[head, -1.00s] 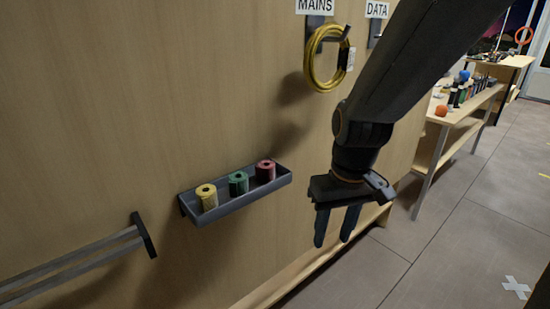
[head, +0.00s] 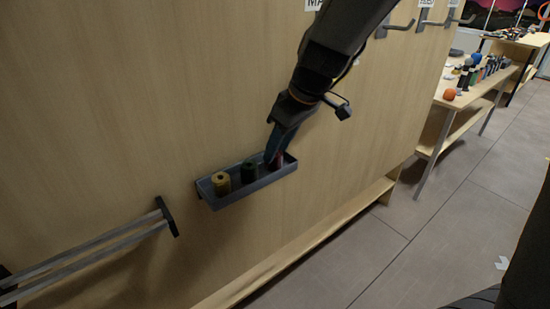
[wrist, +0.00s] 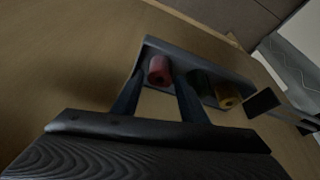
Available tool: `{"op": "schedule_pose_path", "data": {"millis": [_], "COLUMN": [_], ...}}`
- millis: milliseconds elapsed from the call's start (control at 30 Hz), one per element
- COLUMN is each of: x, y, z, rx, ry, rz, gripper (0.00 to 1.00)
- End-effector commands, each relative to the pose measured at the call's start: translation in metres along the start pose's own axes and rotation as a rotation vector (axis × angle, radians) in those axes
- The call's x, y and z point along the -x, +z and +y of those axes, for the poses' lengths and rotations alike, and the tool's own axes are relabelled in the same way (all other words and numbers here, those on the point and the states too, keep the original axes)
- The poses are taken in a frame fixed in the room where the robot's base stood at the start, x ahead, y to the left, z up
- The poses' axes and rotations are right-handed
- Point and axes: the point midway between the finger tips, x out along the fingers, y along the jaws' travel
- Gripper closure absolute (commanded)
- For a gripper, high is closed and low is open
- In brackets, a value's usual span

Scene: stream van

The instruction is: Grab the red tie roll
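The red tie roll (wrist: 158,72) stands at one end of a grey wall tray (head: 233,203). In the head view it is mostly hidden behind my gripper (head: 272,160). In the wrist view my gripper (wrist: 155,95) has its two fingers apart, with the red roll showing between them towards the tips. I cannot tell whether a finger touches it. A green roll (head: 249,171) stands in the middle of the tray and a yellow roll (head: 221,183) at the left end. The yellow roll also shows in the wrist view (wrist: 227,97).
A rail (head: 95,250) juts from the wooden wall left of the tray. Hooks (head: 440,20) are on the wall above right. A table with bottles and an orange ball (head: 449,94) stands farther right. The floor (head: 400,225) between is clear.

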Motion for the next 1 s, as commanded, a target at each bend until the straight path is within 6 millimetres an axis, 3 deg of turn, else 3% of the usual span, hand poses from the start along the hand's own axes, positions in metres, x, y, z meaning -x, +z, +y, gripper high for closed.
{"op": "schedule_pose_path", "data": {"millis": [233, 533, 733, 1000], "x": [-0.027, -0.03, -0.03, -0.029], "y": [0.001, 0.001, 0.001, 0.001], "z": [0.0, 0.001, 0.001, 0.001], "rx": [-0.001, 0.0, -0.001, -0.001], "ry": [-0.001, 0.002, 0.001, 0.002], "rz": [-0.003, -0.001, -0.001, -0.001], "gripper": [0.6, 0.6, 0.92, 0.92]}}
